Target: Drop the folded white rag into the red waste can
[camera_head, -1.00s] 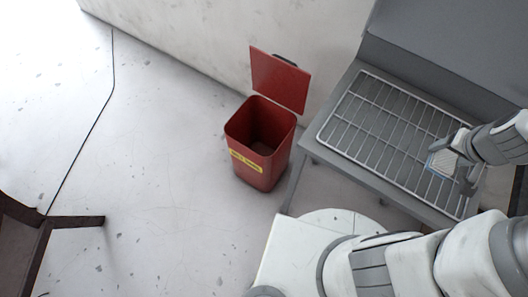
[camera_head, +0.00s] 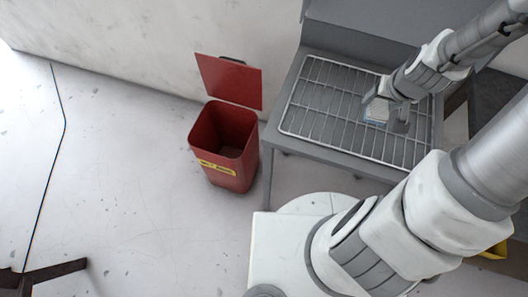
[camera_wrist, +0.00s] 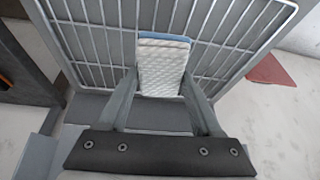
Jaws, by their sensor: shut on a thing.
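The folded white rag (camera_wrist: 164,68) has a quilted texture and a blue edge. My gripper (camera_wrist: 162,100) is shut on it, with one finger on each side, in the wrist view. In the head view, my gripper (camera_head: 388,113) and the rag (camera_head: 376,113) are over the wire rack; I cannot tell how far above it they are. The red waste can (camera_head: 222,150) stands on the floor left of the rack's table. Its lid is raised against the wall side, its top is open, and a yellow label is on its front.
The wire rack (camera_head: 318,118) lies on a grey metal table (camera_head: 279,148) with a raised back panel. A dark wooden piece of furniture (camera_head: 50,270) is at lower left. The floor left of the can is clear.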

